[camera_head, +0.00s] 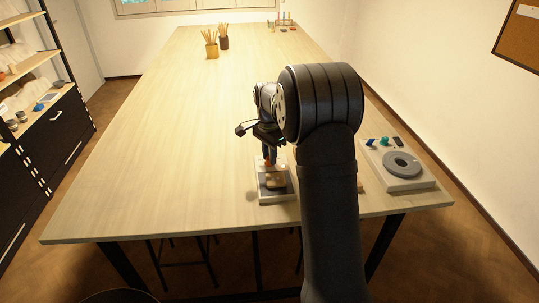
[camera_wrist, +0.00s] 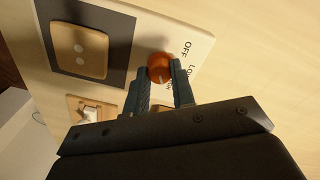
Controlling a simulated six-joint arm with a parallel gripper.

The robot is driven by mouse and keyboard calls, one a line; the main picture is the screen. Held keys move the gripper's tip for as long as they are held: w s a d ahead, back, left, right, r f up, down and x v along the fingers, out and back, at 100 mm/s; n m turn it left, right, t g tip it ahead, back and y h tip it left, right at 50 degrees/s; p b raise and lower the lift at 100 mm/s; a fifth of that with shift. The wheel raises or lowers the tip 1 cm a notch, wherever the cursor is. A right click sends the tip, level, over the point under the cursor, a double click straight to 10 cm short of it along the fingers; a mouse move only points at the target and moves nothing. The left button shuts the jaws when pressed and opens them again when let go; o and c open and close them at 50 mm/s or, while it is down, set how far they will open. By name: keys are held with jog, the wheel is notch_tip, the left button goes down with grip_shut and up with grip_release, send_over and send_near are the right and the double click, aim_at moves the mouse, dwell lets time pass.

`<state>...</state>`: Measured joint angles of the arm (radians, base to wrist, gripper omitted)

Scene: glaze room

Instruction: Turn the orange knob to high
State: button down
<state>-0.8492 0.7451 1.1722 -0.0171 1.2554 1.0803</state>
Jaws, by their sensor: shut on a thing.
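The orange knob (camera_wrist: 160,68) sits on a pale panel (camera_wrist: 196,22) with printed lettering beside it. "OFF" reads clearly; the lettering below it is partly covered by a finger. My gripper (camera_wrist: 161,76) is shut on the knob, one finger on each side of it. I cannot tell which setting the knob points to. In the head view the knob (camera_head: 267,162) is a small orange spot at the back of the pale unit (camera_head: 264,198), under my gripper (camera_head: 269,157). My arm hides part of the unit's right side.
A second device with a grey disc (camera_head: 402,164) and blue and teal knobs stands to the right. Two brush pots (camera_head: 212,50) stand farther back. The table's left side is clear.

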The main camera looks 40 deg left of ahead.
aim_at(268, 157)
jog(key=shift+r, duration=0.1)
jog(key=c, duration=1.2)
grip_release()
notch_tip(268, 157, up, 17)
jog(key=shift+a+r, duration=0.15)
jog(key=shift+a, duration=0.15)
jog(key=f, duration=1.7)
jog(key=shift+d+f, duration=0.25)
jog(key=shift+d, duration=0.05)
